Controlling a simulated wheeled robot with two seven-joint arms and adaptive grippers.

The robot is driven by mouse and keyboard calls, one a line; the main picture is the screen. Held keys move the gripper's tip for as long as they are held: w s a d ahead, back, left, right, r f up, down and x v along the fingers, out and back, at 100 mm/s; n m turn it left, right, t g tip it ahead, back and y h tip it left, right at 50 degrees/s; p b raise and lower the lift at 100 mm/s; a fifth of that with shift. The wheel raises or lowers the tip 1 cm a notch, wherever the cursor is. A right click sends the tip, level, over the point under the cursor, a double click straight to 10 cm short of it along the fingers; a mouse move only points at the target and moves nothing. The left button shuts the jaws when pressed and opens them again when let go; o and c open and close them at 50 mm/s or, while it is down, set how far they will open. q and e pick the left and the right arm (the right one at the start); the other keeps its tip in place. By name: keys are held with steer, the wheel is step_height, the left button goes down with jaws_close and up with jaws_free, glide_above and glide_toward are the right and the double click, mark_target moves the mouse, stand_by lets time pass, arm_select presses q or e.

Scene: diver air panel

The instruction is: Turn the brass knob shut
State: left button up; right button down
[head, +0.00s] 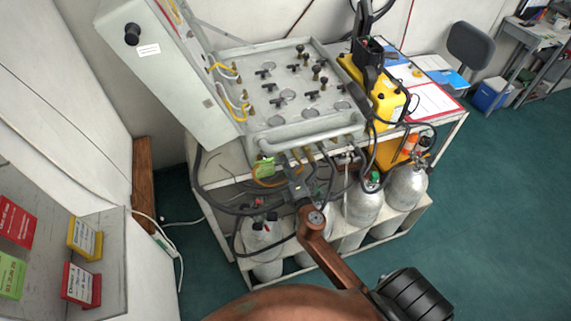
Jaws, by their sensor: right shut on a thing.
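The grey diver air panel (300,128) lies on the white cart, with several black valve handles and small brass fittings on its face. My right gripper (292,172) is just below the panel's front rail, among hoses and fittings. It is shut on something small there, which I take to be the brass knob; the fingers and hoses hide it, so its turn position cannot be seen. My left gripper is not in view.
Several silver cylinders (363,207) stand on the cart's lower shelf, with loose hoses around my right gripper. A yellow case (388,103) sits right of the panel. A green tag (264,166) hangs left of the gripper. Green floor (480,200) is clear on the right.

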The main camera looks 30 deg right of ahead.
steer(key=c, duration=2.1)
jaws_free()
steer(key=v, duration=1.2)
steer(key=shift+d+f, duration=0.1)
